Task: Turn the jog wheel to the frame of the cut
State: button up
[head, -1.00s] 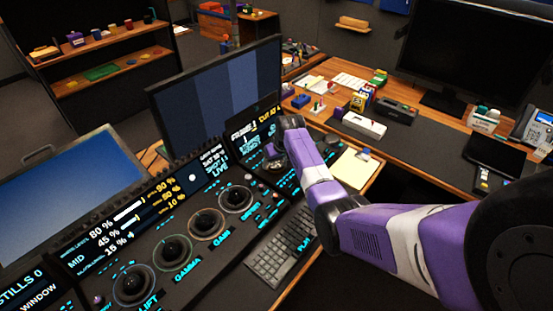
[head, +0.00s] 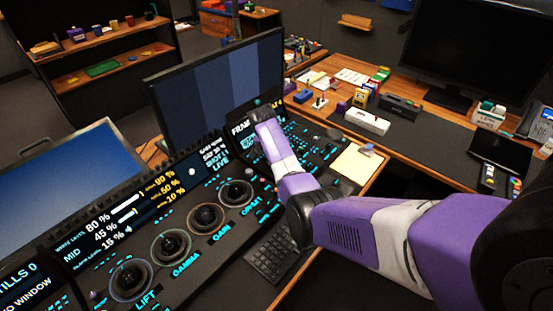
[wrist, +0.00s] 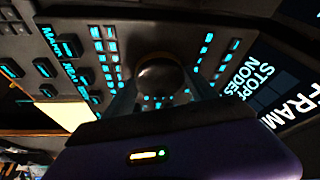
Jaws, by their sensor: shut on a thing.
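The jog wheel's dark round knob (wrist: 160,75) is near the centre of the wrist view, on the black panel among lit cyan keys. My gripper (wrist: 160,92) is shut on it, with one finger on each side. The purple gripper body fills the lower part of that view. In the head view my forearm and wrist cover the wheel. The small panel screen (head: 240,129) shows "FRAME" and part of a cut line; my wrist hides the numbers. In the wrist view the screen (wrist: 288,105) is cut off at the right edge.
Several large trackballs in rings, including one labelled GAIN (head: 205,217), stand left of my arm. A keyboard (head: 272,252) lies below it. A yellow notepad (head: 354,163) lies to the right. A monitor (head: 215,85) stands behind the panel.

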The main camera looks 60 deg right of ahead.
jog(key=shift+m+g+b, duration=0.3)
jog(key=shift+m+b, duration=0.05)
jog(key=shift+m, duration=0.25)
jog(key=o, duration=1.4)
jog(key=shift+c, duration=0.2)
jog(key=shift+r, duration=0.1)
jog(key=v, duration=0.7)
jog(key=shift+r, duration=0.3)
jog(key=shift+a, duration=0.1)
